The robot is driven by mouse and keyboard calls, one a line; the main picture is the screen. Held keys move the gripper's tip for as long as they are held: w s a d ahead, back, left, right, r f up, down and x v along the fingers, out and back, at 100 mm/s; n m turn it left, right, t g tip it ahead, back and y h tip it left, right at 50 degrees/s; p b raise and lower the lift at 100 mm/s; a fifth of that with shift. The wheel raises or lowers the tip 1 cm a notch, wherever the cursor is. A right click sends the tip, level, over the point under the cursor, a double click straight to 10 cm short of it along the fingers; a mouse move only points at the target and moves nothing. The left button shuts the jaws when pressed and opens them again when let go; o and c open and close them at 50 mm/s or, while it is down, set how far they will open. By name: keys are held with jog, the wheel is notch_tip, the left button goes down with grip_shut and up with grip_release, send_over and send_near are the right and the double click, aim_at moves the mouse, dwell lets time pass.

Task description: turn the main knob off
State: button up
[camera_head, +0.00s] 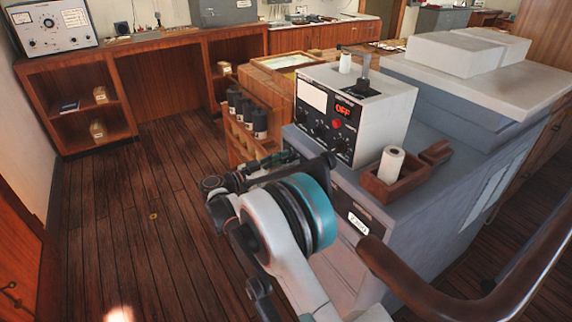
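A white control box (375,110) with a black front panel stands on the grey cabinet, right of the picture's middle. Its panel has a white meter (312,95), a lit red "OFF" sign (343,109), a red button (337,125) and several dark knobs (319,128) low down. I cannot tell which knob is the main one. My dark gripper (318,164) is just in front of and below the panel, close to the lower knobs. Its fingers are small and overlap my wrist, so I cannot tell whether they are open or touching a knob. The lower panel edge is partly hidden.
A wooden tray (396,188) with a white roll (391,164) sits right of the box. Dark bottles (259,123) stand in a rack to its left. A brown handrail (430,295) crosses the lower right. The plank floor (140,220) at left is clear.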

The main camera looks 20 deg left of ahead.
jog(key=c, duration=0.6)
jog(key=shift+n, duration=0.4)
jog(key=n, duration=1.1)
dwell(0.3)
jog(key=o, duration=1.1)
jog(key=shift+c, duration=0.2)
